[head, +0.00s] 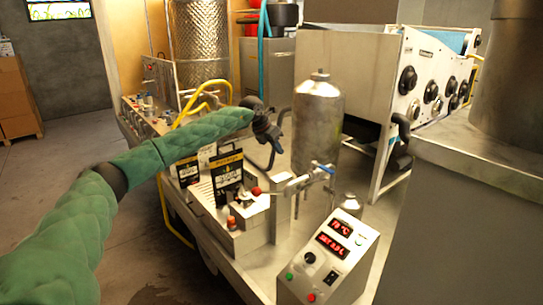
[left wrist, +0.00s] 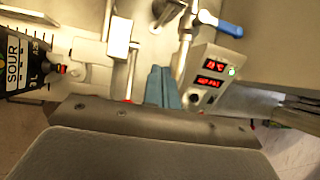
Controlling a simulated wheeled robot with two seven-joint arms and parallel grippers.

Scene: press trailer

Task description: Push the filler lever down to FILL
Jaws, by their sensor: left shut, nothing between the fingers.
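A lever with a red ball knob (head: 256,191) stands on the small metal filler (head: 240,215), beside a black card or pouch (head: 228,172). I cannot read a FILL mark. In the left wrist view a bit of red shows behind the gripper's edge, mostly hidden. My left gripper (head: 274,150) hangs above and slightly to the right of the knob, apart from it in the head view. Its blue fingers (left wrist: 161,86) are together and empty, pointing over the metal deck. My right gripper is not in view.
A blue-handled valve (head: 323,168) and a steel canister (head: 318,112) stand to the right of the filler. A control box with red digits (head: 330,245) is in front. A labelled black pouch (left wrist: 18,62) shows at left in the wrist view. A large metal cabinet (head: 480,200) blocks the right.

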